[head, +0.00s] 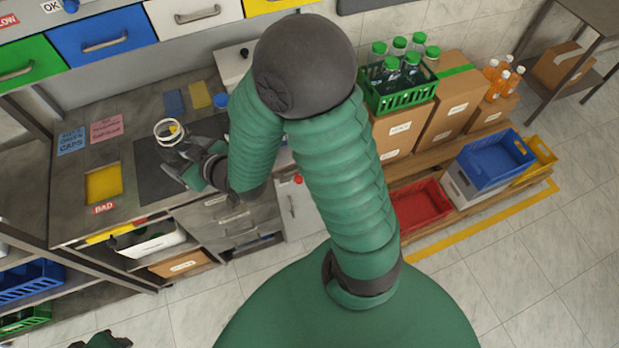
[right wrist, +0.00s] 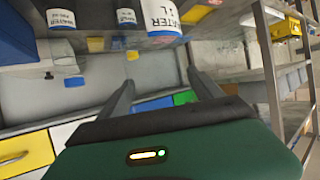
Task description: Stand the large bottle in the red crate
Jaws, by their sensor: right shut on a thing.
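My right gripper (head: 180,152) is over the left part of the bench in the head view, shut on a clear bottle with a white band (head: 158,126) and something yellow inside its outline. I see it from above, and its tilt is hard to tell. In the right wrist view my right gripper's dark fingers (right wrist: 160,95) reach up, with a white and blue patch between them. Several white WATER labels show along that view's top edge. The red crate (head: 420,206) sits low at the right, below the cartons and left of the blue crate.
A green crate (head: 402,97) with green-capped bottles stands on cartons (head: 445,105). Orange bottles (head: 497,82) stand right of it. A blue crate (head: 487,170) rests on a grey one. A yellow tray (head: 103,184) lies on the bench. Drawers (head: 103,36) hang above the bench.

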